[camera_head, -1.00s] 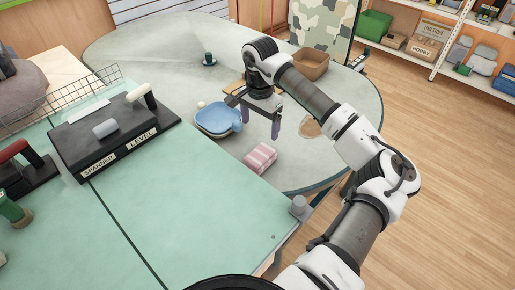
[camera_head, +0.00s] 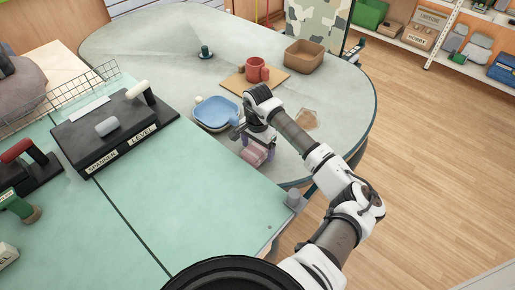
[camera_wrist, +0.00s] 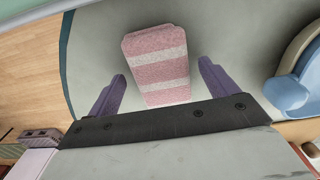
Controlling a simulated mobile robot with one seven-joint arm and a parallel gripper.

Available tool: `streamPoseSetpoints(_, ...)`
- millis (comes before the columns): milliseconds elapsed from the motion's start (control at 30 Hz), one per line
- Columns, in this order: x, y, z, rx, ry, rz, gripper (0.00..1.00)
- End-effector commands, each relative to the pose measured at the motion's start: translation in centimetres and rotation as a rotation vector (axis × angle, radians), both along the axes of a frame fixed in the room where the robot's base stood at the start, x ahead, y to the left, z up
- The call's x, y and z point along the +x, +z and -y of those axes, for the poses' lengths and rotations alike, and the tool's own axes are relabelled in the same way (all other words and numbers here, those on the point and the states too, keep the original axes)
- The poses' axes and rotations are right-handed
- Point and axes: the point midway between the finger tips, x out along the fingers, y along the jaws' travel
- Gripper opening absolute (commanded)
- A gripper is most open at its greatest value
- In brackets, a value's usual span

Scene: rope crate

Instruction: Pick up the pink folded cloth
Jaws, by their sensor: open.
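The pink folded cloth (camera_wrist: 158,62) has pale stripes and lies on the grey round-ended table (camera_wrist: 222,32). In the wrist view it sits between and beyond the two purple fingers of my gripper (camera_wrist: 158,88), which are open with a gap on each side. In the head view my gripper (camera_head: 258,143) is right above the cloth (camera_head: 254,155) and partly hides it. I cannot tell whether the fingertips touch the table.
A blue bowl (camera_head: 213,111) stands close beside my gripper. A red mug (camera_head: 256,70) on a wooden board and a brown box (camera_head: 305,56) are farther back. The green worktop (camera_head: 190,200) with a black tool holder (camera_head: 110,135) borders the table.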

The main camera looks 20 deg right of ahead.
Motion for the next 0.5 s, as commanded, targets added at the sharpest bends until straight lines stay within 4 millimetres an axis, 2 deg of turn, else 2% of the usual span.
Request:
streamPoseSetpoints(100, -0.02, -0.65, -0.03, 0.0, 0.0, 0.0, 0.85)
streamPoseSetpoints(333, 0.0, -0.76, 0.0, -0.001, 0.0, 0.001, 0.84)
streamPoseSetpoints(500, 0.0, -0.73, 0.0, -0.001, 0.0, 0.001, 0.62)
